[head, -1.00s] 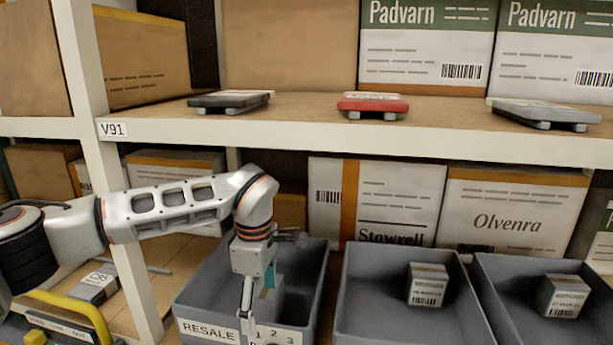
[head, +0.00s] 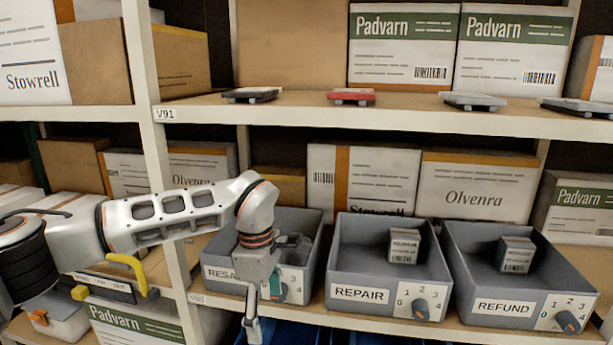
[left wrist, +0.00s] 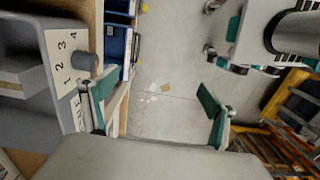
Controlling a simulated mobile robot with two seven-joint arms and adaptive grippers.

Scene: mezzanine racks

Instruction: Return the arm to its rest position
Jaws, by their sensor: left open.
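My left arm reaches in from the left in the head view. My left gripper (head: 262,308) points down in front of the grey RESALE bin (head: 222,287), hiding part of its label and dial. In the left wrist view the two teal-padded fingers (left wrist: 155,102) are spread wide with nothing between them. Beyond them is the floor, and the bin's numbered front with its dial (left wrist: 84,64) is close to the left finger. My right gripper is not in view.
The REPAIR bin (head: 341,275) and REFUND bin (head: 477,289) each hold a small labelled box. Flat devices, one red (head: 351,97), lie on the upper shelf (head: 400,120). A rack post (head: 160,150) stands behind my arm. Open floor (left wrist: 165,60) shows in the wrist view.

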